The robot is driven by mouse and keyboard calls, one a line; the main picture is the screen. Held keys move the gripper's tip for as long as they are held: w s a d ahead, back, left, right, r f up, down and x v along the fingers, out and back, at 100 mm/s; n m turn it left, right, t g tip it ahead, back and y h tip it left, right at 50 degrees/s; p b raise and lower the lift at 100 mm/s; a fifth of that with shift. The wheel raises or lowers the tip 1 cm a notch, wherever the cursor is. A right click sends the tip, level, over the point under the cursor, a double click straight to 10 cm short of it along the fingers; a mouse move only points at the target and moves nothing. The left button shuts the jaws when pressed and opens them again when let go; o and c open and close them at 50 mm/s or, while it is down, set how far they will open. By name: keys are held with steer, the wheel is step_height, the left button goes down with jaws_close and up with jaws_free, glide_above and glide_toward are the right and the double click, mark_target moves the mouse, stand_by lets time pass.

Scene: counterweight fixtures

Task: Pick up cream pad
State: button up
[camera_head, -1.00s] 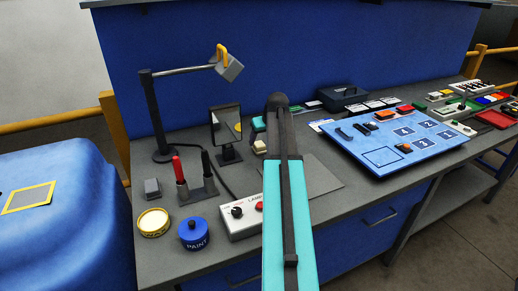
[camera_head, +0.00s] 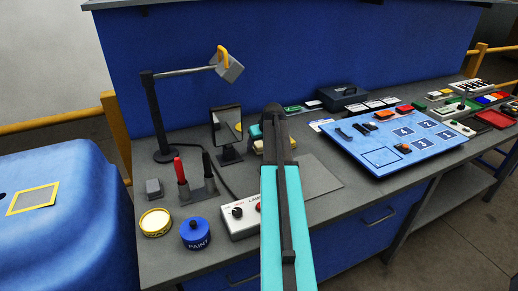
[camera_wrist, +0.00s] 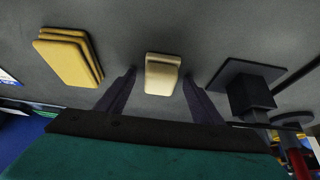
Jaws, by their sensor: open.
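The cream pad (camera_wrist: 162,74) is a small pale block lying on the grey worktop. In the wrist view it sits between the two dark fingers of my gripper (camera_wrist: 159,80), with a gap on each side. The gripper is open and holds nothing. I cannot tell how high the fingertips are above the worktop. In the head view a pale pad (camera_head: 258,146) shows just left of my arm, partly hidden by it. My fingers are hidden behind the arm there.
Stacked yellow pads (camera_wrist: 68,57) lie left of the cream pad in the wrist view. The dark mirror stand (camera_wrist: 245,85) is close on the right; it also shows in the head view (camera_head: 227,130). A blue board (camera_head: 390,140) lies further right.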

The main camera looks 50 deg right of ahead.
mark_target(258, 144)
steer(key=shift+c, duration=0.4)
steer(key=c, duration=1.1)
steer(key=shift+r, duration=0.15)
steer(key=shift+r+b, duration=0.75)
steer(key=shift+r, duration=0.9)
steer(key=shift+s+a, duration=0.55)
steer(key=shift+s, duration=0.2)
steer(key=s+a+b, duration=0.1)
steer(key=s+a, duration=0.1)
steer(key=s, duration=0.1)
steer(key=s+a+r+b, duration=0.1)
steer(key=s+a, duration=0.2)
steer(key=s, duration=0.1)
steer(key=s+a+b, duration=0.1)
steer(key=s+a, duration=0.2)
steer(key=s, duration=0.1)
steer(key=shift+s+a+r, duration=0.2)
steer(key=shift+r, duration=0.05)
steer(key=o, duration=0.5)
steer(key=c, duration=0.4)
